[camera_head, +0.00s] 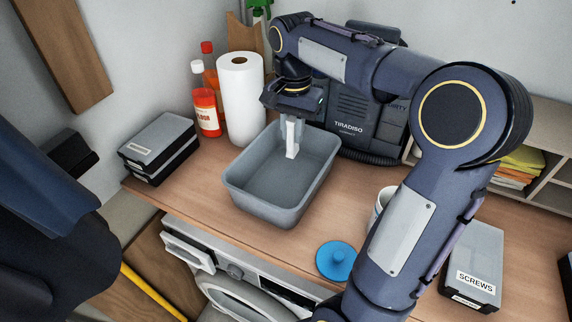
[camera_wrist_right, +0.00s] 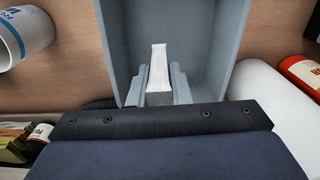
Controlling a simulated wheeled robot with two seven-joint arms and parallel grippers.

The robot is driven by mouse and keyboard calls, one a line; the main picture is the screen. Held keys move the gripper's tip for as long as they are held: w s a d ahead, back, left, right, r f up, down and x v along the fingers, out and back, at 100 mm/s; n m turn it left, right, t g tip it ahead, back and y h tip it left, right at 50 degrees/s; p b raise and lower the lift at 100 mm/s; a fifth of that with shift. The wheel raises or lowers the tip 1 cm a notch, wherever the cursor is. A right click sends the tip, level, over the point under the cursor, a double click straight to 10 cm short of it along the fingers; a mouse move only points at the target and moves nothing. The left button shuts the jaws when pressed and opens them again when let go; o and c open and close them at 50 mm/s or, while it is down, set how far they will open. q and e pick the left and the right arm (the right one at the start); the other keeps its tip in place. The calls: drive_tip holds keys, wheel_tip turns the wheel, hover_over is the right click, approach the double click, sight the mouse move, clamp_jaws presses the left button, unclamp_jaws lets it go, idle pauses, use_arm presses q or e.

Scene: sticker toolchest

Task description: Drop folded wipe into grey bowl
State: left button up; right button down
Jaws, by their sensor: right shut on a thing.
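The grey bowl (camera_head: 262,197) is a deep rectangular tub on the wooden counter, and it also fills the upper middle of the right wrist view (camera_wrist_right: 116,40). My right gripper (camera_head: 290,140) points down over the back part of the bowl. It is shut on the folded wipe (camera_head: 292,148), a narrow white strip that hangs between the fingers. In the right wrist view the wipe (camera_wrist_right: 158,68) stands out between the fingertips, with the bowl behind it. I cannot tell whether its lower end touches the bowl. My left gripper is not in view.
A paper towel roll (camera_head: 241,98) and red bottles (camera_head: 207,112) stand behind the bowl at left. A dark machine (camera_head: 350,122) stands behind it at right. Stacked cases (camera_head: 158,146), a blue lid (camera_head: 336,260), a white cup (camera_head: 380,203) and a screws box (camera_head: 474,265) are around it.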

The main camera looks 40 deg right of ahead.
sight(292, 149)
drive_tip(key=shift+f, duration=0.75)
wheel_tip(292, 149, down, 4)
drive_tip(key=b, duration=0.3)
drive_tip(key=shift+f, duration=0.25)
drive_tip(key=c, duration=1.3)
unclamp_jaws()
drive_tip(key=shift+o, duration=0.2)
drive_tip(key=shift+r, duration=0.1)
wheel_tip(292, 149, up, 8)
drive_tip(key=shift+f+b, duration=0.1)
drive_tip(key=shift+b, duration=0.25)
